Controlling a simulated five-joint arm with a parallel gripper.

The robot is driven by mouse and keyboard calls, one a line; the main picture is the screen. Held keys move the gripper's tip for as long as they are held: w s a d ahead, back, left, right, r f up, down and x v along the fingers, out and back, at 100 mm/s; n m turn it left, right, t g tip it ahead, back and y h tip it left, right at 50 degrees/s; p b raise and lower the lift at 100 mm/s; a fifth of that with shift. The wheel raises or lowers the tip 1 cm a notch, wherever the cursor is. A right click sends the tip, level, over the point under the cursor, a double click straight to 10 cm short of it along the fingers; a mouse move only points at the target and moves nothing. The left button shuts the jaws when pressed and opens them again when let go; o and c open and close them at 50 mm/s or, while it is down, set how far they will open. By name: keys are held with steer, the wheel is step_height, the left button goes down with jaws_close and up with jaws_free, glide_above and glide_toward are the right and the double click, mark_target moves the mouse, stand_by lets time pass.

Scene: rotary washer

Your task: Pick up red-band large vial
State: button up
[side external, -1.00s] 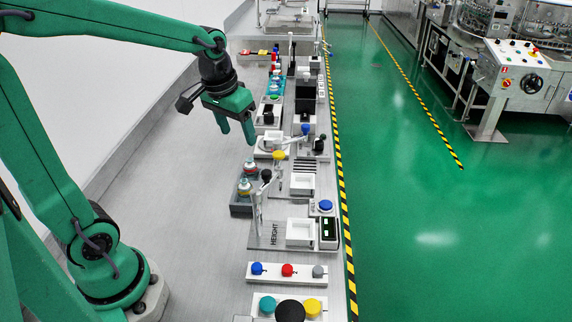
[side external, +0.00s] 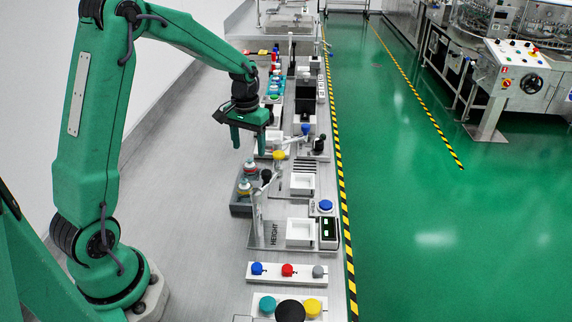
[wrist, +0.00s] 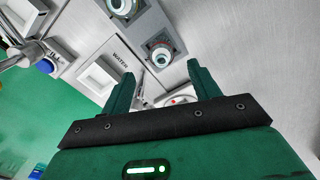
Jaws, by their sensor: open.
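A vial (side external: 250,166) with a reddish band stands in the rear place of a small grey tray (side external: 241,210). It also shows in the wrist view (wrist: 160,55), seen from above, with red around its white top. A second vial (side external: 244,187) with a teal-looking band stands in front of it and shows at the top edge of the wrist view (wrist: 122,5). My gripper (side external: 249,145) is open and empty, its fingers pointing down above and slightly behind the reddish vial. In the wrist view the reddish vial appears between the fingertips (wrist: 161,72), apart from them.
A station with a white dish and post (side external: 299,232) stands right of the tray. A yellow knob (side external: 279,155) and a blue knob (side external: 305,129) stand near my gripper. A button strip (side external: 287,272) lies in front. The bench left of the tray is clear.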

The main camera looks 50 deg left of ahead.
mark_target(250, 162)
steer(key=shift+f, duration=1.25)
steer(key=shift+f, duration=0.1)
steer(key=shift+a+f, duration=0.1)
steer(key=shift+f, duration=2.4)
steer(key=c, duration=1.1)
